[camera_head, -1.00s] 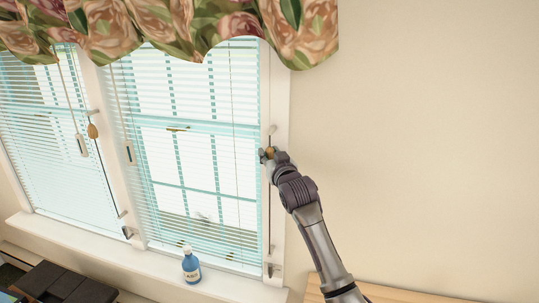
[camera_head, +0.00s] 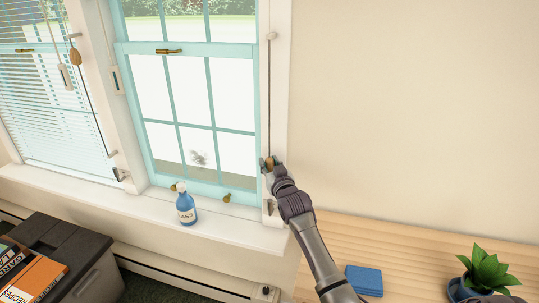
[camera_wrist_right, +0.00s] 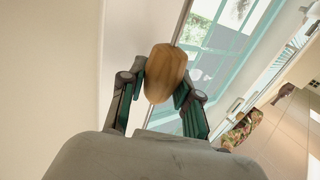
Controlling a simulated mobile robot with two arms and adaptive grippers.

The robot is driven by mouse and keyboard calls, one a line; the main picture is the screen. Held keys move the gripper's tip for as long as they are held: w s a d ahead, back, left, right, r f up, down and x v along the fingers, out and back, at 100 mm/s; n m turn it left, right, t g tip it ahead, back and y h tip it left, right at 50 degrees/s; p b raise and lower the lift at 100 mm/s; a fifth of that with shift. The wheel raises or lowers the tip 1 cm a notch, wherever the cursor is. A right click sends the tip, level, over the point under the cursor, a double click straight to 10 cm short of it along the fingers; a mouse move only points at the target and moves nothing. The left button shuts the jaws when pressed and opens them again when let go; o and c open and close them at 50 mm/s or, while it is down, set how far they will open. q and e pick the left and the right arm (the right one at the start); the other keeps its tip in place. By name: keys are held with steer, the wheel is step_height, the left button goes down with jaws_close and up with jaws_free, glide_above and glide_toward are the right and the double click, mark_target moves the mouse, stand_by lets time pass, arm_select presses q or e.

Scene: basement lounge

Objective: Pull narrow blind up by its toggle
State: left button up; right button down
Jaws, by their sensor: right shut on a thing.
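The wooden toggle (camera_head: 270,162) of the right window's blind is on a cord along the right side of the window frame, low near the sill. My right gripper (camera_head: 267,165) is shut on it. In the right wrist view the tan toggle (camera_wrist_right: 165,74) sits between the two fingers of my right gripper (camera_wrist_right: 161,80), with the cord running up from it. No slats of this blind show over the right window (camera_head: 190,110); its panes are bare, and the window top is out of the picture. My left gripper is not in view.
A second window at left has its blind (camera_head: 40,110) lowered, with its own wooden toggle (camera_head: 76,57). A blue spray bottle (camera_head: 186,207) stands on the white sill (camera_head: 120,208). A wooden surface (camera_head: 400,245) at right holds a blue stack (camera_head: 364,280) and a potted plant (camera_head: 486,272).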

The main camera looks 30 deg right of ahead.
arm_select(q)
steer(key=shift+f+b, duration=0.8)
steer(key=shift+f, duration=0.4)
arm_select(e)
steer(key=shift+f, duration=2.2)
steer(key=c, duration=0.8)
jaws_free()
steer(key=shift+o, duration=0.2)
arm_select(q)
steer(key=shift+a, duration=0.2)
arm_select(e)
steer(key=shift+s+r, duration=0.1)
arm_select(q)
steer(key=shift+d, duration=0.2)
arm_select(e)
steer(key=v, duration=1.1)
steer(key=shift+s, duration=0.35)
steer(key=shift+a, duration=0.15)
